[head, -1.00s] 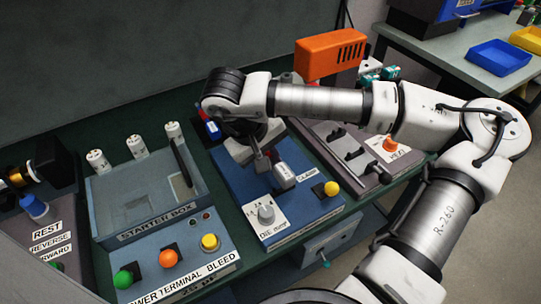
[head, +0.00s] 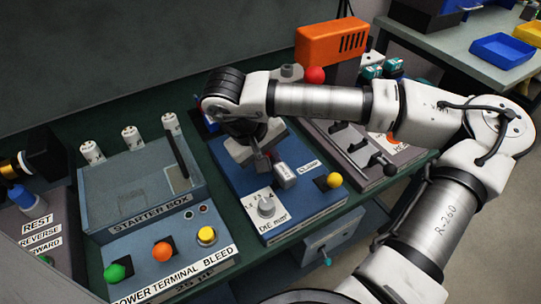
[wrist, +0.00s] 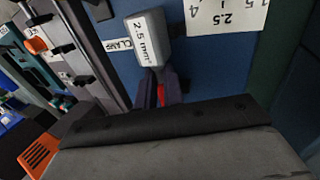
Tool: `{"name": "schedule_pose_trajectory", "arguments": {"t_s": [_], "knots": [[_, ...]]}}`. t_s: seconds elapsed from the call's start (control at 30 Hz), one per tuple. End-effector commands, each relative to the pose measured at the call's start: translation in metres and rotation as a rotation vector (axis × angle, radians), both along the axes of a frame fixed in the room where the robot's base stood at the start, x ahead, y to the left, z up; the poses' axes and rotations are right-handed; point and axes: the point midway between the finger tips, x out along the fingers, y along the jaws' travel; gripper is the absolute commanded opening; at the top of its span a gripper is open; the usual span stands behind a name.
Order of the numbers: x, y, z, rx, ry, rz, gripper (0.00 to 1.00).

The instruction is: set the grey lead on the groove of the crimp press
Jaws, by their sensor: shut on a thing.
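The crimp press is the blue unit (head: 238,182) with a CLAMP label, a DIE mm² dial (head: 266,206) and a yellow button (head: 334,181). My gripper (head: 268,165) is over its top, pointing down. It is shut on a grey block marked 2.5 mm² (wrist: 147,38), which I take as the grey lead; in the head view the lead (head: 286,175) shows at the fingertips. A bit of red shows between the fingers in the wrist view (wrist: 159,95). The groove is not distinguishable, and I cannot tell whether the lead touches the press.
Left of the press stands the starter box (head: 140,195) with white cylinders behind it and coloured buttons in front. To the right is a grey unit with levers (head: 350,145); an orange box (head: 330,45) stands behind it. A side table holds blue and yellow trays (head: 500,48).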

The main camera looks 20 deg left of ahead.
Motion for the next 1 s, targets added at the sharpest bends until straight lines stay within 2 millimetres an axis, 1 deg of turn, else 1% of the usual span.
{"name": "schedule_pose_trajectory", "arguments": {"t_s": [0.07, 0.1, 0.2, 0.3, 0.57, 0.67, 0.77, 0.87, 1.0], "knots": [[0.0, 0.0, 0.0, 0.0, 0.0, 0.0, 0.0], [0.0, 0.0, 0.0, 0.0, 0.0, 0.0, 0.11], [0.0, 0.0, 0.0, 0.0, 0.0, 0.0, 0.24], [0.0, 0.0, 0.0, 0.0, 0.0, 0.0, 0.35], [0.0, 0.0, 0.001, 0.0, 0.0, 0.0, 0.35], [-0.001, 0.002, 0.006, -0.001, -0.002, 0.0, 0.35], [-0.005, 0.005, 0.019, -0.001, -0.005, 0.0, 0.35], [-0.012, 0.01, 0.038, 0.001, -0.005, 0.001, 0.35], [-0.022, 0.018, 0.069, 0.002, -0.004, 0.0, 0.35]]}}
